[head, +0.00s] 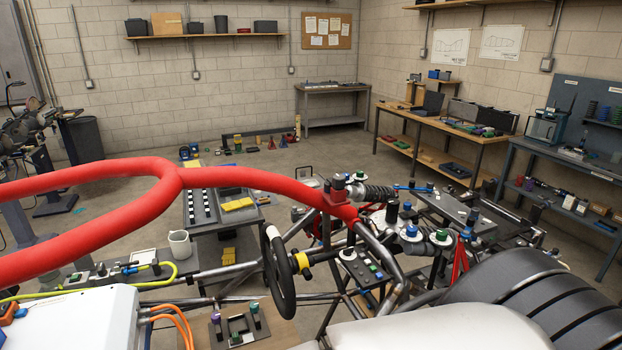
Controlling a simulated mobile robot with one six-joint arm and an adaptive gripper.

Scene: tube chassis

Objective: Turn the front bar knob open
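The red padded bar (250,182) of the tube chassis runs from the left edge to the middle of the head view. At its front end sits a red block (340,196) with a small round knob-like top (338,181). A blue-topped round part (411,231) and a green-topped one (442,235) stand to its right. No label marks the front bar knob, so I cannot tell which part it is or how it is turned. My gripper is not in view.
A black steering wheel (278,272) stands below the bar, near a switch panel (363,268). Bare metal tubes cross the middle. A white box (75,325) with orange hoses is at lower left, and a large black ribbed part (535,300) at lower right. Workbenches line the right wall.

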